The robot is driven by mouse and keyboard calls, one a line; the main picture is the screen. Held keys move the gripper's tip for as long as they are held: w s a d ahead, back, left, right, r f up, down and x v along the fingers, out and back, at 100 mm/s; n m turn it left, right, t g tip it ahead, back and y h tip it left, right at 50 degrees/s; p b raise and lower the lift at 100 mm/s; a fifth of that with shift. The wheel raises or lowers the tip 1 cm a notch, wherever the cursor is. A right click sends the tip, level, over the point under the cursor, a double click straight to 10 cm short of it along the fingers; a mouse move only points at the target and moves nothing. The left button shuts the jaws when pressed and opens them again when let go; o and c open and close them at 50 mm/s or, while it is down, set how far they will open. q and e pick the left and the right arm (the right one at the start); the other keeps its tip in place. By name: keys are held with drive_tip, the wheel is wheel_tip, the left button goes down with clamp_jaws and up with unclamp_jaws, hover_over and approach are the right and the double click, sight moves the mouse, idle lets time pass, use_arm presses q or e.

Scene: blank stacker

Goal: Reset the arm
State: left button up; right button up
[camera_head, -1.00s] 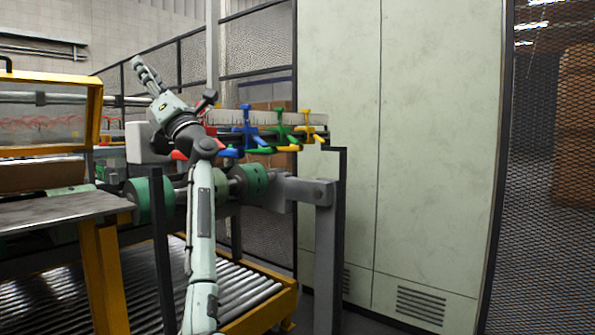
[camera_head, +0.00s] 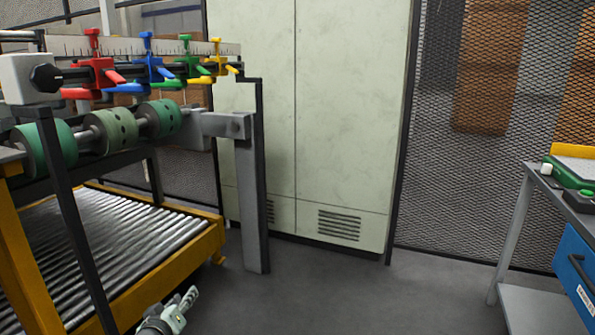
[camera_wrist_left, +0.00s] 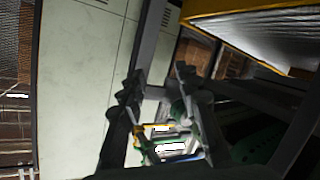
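My left gripper (camera_head: 190,295) is at the bottom of the head view, low on the left, in front of the yellow-framed roller conveyor's front corner. Only the hand and fingers show; the rest of the left arm is out of frame. In the left wrist view the two dark fingers of my left gripper (camera_wrist_left: 157,86) stand apart with nothing between them. The wrist picture is tilted, with the machine seen beyond the fingers. My right gripper is in neither view.
The roller conveyor (camera_head: 105,250) has a yellow frame. Above it are green rollers (camera_head: 160,118) and a rail with red (camera_head: 95,72), blue (camera_head: 150,70), green (camera_head: 188,68) and yellow (camera_head: 215,65) clamps. A pale cabinet (camera_head: 345,110) stands behind. A workbench (camera_head: 535,175) is right; the floor between is clear.

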use_arm(q)
drive_tip(key=s+d+f+m+g, duration=0.2)
drive_tip(key=s+f+m+g, duration=0.55)
drive_tip(key=s+f, duration=2.05)
drive_tip(key=s+f+g, duration=0.1)
drive_tip(key=s+g, duration=0.1)
drive_tip(key=s, duration=0.5)
drive_tip(key=s+f+g+y, duration=0.1)
drive_tip(key=s+f+g, duration=0.1)
drive_tip(key=s, duration=0.6)
drive_tip(key=shift+a+g, duration=0.35)
drive_tip(key=shift+g, duration=0.1)
drive_tip(key=shift+f, duration=0.1)
